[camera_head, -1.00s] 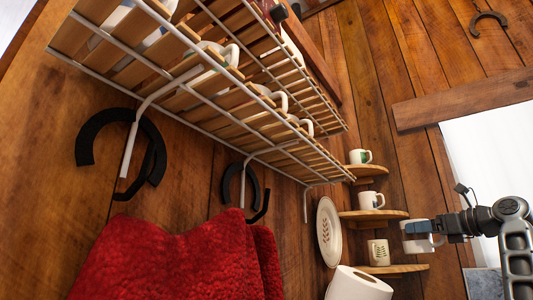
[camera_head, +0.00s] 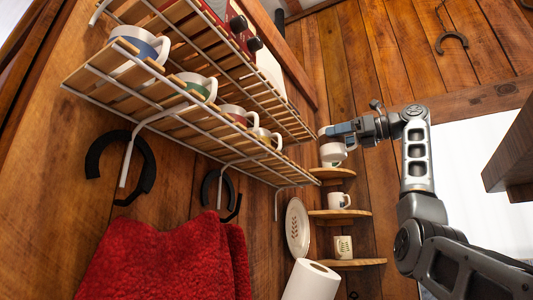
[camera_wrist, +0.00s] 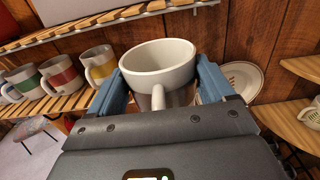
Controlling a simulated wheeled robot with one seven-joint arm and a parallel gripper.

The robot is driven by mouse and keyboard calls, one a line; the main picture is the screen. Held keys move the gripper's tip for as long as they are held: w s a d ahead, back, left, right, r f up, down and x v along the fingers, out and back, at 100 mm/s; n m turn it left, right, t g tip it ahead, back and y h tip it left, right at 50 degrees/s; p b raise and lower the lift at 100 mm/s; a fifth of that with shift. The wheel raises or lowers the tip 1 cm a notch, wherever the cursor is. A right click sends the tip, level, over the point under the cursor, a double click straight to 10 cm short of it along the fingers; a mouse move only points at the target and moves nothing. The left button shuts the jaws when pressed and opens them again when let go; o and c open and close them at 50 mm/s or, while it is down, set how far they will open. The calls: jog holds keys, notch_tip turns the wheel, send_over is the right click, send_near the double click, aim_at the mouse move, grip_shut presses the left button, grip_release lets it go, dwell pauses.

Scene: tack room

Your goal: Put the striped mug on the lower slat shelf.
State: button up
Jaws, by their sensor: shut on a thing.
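My gripper (camera_head: 341,130) is shut on a cream-white mug (camera_wrist: 158,62), which I take to be the striped mug. In the wrist view it stands roughly upright between the blue fingers (camera_wrist: 160,84), handle towards the camera. Its stripe is not clear; the lower side is shaded and partly hidden. In the head view the mug (camera_head: 323,131) shows small, near the right end of the rack. The lower slat shelf (camera_head: 103,84), wooden slats on white wire, lies left of my gripper. In the wrist view this shelf (camera_wrist: 62,106) is behind and left of the mug, apart from it.
Blue (camera_head: 140,45), green (camera_head: 198,86), red (camera_head: 238,114) and yellow-banded (camera_head: 266,136) mugs stand on the lower shelf; its right end looks clear. The upper slat shelf (camera_wrist: 100,18) is close above. Corner shelves (camera_head: 340,217) with mugs and a plate (camera_head: 297,227) are below right.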

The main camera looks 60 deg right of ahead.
aim_at(328, 151)
jog(key=shift+w+a+f+p, duration=0.2)
jog(key=shift+w+f+p, duration=0.5)
jog(key=shift+w, duration=2)
jog(key=shift+w+a+f+p, duration=0.15)
jog(key=shift+w+f+p, duration=0.5)
jog(key=shift+w, duration=2)
jog(key=shift+w+a+f+p, duration=0.3)
jog(key=shift+w+p, duration=0.65)
jog(key=shift+w, duration=1.75)
jog(key=shift+d+f, duration=0.1)
jog(key=shift+f, duration=0.1)
jog(key=o, duration=1.1)
jog(key=shift+s, duration=0.1)
jog(key=s+b, duration=0.1)
jog(key=s, duration=0.3)
jog(key=s+b, duration=0.1)
jog(key=s, duration=0.3)
jog(key=s+d+b, duration=0.1)
jog(key=s, duration=0.2)
jog(key=shift+s+r, duration=0.1)
jog(key=shift+s, duration=0.3)
